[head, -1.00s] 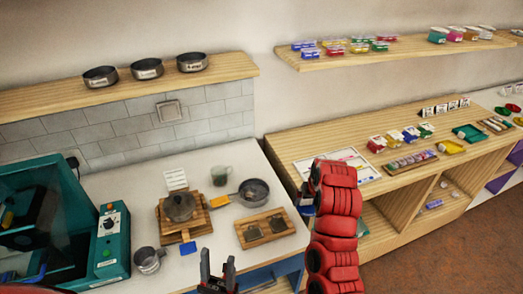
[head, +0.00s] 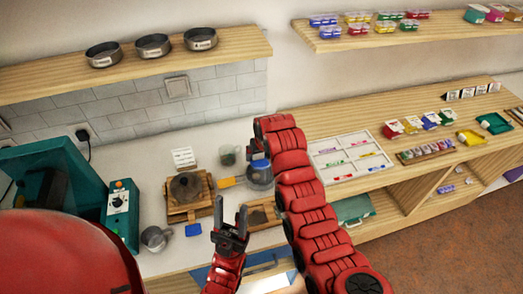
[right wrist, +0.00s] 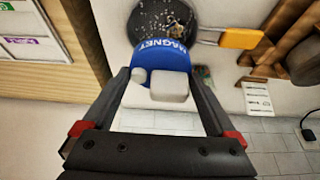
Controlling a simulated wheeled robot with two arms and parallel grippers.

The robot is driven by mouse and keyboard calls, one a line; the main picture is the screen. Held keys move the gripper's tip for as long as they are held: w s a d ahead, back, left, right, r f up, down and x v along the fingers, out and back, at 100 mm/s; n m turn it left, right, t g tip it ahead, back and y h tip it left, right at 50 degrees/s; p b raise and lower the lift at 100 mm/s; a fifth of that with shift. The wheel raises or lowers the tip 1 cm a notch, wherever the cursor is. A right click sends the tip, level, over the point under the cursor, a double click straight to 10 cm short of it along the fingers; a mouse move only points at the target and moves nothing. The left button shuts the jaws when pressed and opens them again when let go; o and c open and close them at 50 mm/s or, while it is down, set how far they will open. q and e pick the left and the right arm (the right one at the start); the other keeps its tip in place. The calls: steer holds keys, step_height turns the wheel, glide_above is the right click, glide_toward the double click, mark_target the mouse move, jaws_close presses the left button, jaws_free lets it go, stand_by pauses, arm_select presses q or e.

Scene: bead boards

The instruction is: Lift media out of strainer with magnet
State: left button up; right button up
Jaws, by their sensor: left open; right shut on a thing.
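My right gripper (right wrist: 163,85) is shut on the magnet (right wrist: 158,54), a blue piece lettered MAGNET with a pale grip. The magnet is at the near rim of the strainer (right wrist: 137,20), a dark round pan with a yellow-orange handle (right wrist: 240,38). Small pale and dark media (right wrist: 168,18) lie inside the strainer. I cannot tell whether the magnet touches them. In the head view, the strainer's handle (head: 228,182) points left and my right arm partly covers the strainer. My left gripper (head: 231,214) is open and empty, in front of the counter.
A wooden stand with a dark round pan (head: 186,187) is left of the strainer. A teal machine (head: 121,208) stands at the left.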

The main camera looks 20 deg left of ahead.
step_height(320, 180, down, 2)
steer(key=shift+f, duration=0.15)
steer(key=shift+f+b, duration=1.3)
steer(key=shift+f, duration=0.5)
steer(key=shift+r, duration=0.1)
stand_by(1.2)
steer(key=shift+r+p, duration=0.3)
steer(key=shift+r, duration=4.2)
